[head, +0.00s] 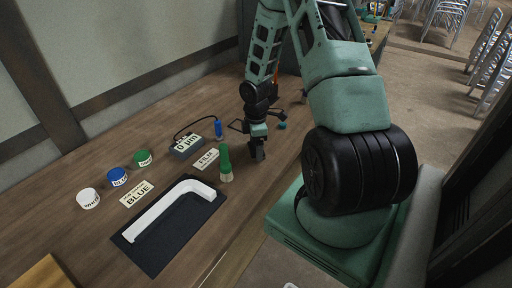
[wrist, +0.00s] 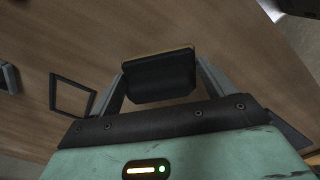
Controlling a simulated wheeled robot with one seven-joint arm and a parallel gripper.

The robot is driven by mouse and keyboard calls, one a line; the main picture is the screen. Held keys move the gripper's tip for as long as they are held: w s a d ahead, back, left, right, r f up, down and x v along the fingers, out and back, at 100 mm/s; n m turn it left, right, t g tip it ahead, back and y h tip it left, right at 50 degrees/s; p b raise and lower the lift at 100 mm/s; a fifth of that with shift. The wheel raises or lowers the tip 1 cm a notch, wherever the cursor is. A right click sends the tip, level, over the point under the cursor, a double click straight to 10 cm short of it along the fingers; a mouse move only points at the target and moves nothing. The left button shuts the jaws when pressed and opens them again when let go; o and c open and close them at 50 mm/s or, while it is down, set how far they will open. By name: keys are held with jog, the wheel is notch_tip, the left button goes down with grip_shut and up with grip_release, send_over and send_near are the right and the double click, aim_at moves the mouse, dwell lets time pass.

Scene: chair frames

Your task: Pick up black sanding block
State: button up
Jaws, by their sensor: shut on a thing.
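The black sanding block (wrist: 160,77) shows in the wrist view as a dark block with a thin tan edge along its far side. My gripper (wrist: 161,72) is shut on it, with one grey finger at each end of the block. In the head view my gripper (head: 257,148) points down over the wooden bench, right of the green-capped bottle. The block is small and dark there and hard to tell from the fingers. I cannot tell exactly how far it is above the bench.
On the bench (head: 95,228) are a green-capped bottle (head: 225,164), a white L-shaped piece on a dark mat (head: 146,258), a gauge box (head: 186,146), label cards, and white, blue (head: 118,177) and green (head: 142,158) lidded pots. A thin black frame (wrist: 72,95) lies left of the gripper in the wrist view.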

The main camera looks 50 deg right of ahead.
notch_tip(320, 180, up, 10)
jog(key=shift+r, duration=0.1)
dwell(0.4)
jog(key=o, duration=0.4)
jog(key=shift+c, duration=0.5)
jog(key=shift+w, duration=0.1)
